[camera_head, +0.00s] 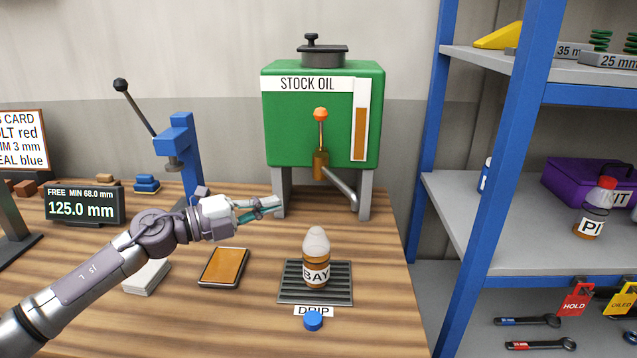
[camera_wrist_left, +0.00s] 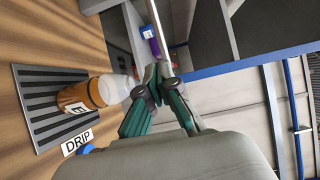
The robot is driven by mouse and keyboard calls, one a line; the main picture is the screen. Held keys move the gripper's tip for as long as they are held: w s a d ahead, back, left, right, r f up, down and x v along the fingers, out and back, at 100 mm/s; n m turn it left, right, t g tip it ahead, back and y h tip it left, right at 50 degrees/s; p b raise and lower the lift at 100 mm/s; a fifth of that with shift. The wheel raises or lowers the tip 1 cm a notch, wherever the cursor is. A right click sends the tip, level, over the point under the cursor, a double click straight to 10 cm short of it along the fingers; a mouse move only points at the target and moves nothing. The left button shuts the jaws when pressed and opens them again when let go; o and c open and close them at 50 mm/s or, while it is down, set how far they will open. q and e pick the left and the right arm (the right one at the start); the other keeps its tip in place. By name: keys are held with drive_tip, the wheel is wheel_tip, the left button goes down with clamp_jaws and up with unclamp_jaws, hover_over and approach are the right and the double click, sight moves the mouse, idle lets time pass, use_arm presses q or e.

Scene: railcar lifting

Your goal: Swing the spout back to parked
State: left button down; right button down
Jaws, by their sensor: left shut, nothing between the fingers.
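The spout (camera_head: 341,187) is a grey metal tube below the brass valve (camera_head: 320,165) of the green stock oil tank (camera_head: 310,120). It slants down to the right, its end by the tank's right leg. The orange-knobbed lever (camera_head: 320,116) stands upright. My left gripper (camera_head: 278,205) is shut and empty, near the tank's left leg in the head view. In the wrist view its green fingertips (camera_wrist_left: 158,72) meet near a pale rod (camera_wrist_left: 159,28) that looks like the spout; I cannot tell whether they touch. My right gripper is not in view.
An oil-filled bottle (camera_head: 316,262) marked BAY stands on the slatted drip tray (camera_head: 341,298), with a blue cap (camera_head: 313,321) in front. An orange-faced pad (camera_head: 224,266) lies left of it. A blue lever press (camera_head: 180,145) stands behind my left arm. Shelving (camera_head: 470,200) borders the bench's right.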

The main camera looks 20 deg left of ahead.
sight(338, 187)
use_arm(q)
drive_tip(key=p+x, duration=0.2)
drive_tip(key=x, duration=0.4)
drive_tip(key=p+x, duration=0.2)
drive_tip(key=x, duration=0.5)
drive_tip(key=shift+d+r, duration=0.2)
drive_tip(key=shift+w+d+f, duration=0.1)
drive_tip(key=shift+w+d, duration=0.05)
drive_tip(key=shift+w, duration=0.1)
